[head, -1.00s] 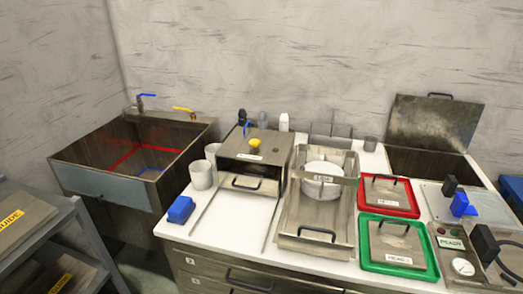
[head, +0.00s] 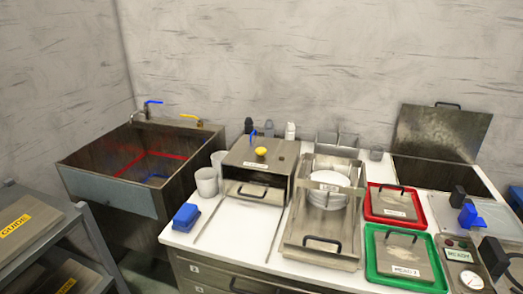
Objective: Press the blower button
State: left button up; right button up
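A metal box (head: 257,172) with a front handle stands on the white counter. A round yellow button-like knob (head: 261,151) sits on its top, with a small blue lever (head: 252,138) beside it. No label reading blower is legible, so I cannot tell for certain which control is the blower button. A control panel (head: 462,254) at the right edge bears a small label, a round gauge (head: 471,280) and small red and green spots. Neither of my grippers is in view.
A metal sink (head: 135,160) stands at the left, beside a grey shelf (head: 35,240). A red tray (head: 394,221), a green tray (head: 375,280) and a metal tray with a white round part (head: 327,192) fill the counter's right. A blue block (head: 186,217) lies at its left edge.

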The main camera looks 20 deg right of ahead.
aim_at(260, 151)
jog(key=j+z, duration=0.4)
jog(key=j, duration=0.15)
jog(key=j+z, duration=0.4)
jog(key=j, duration=0.1)
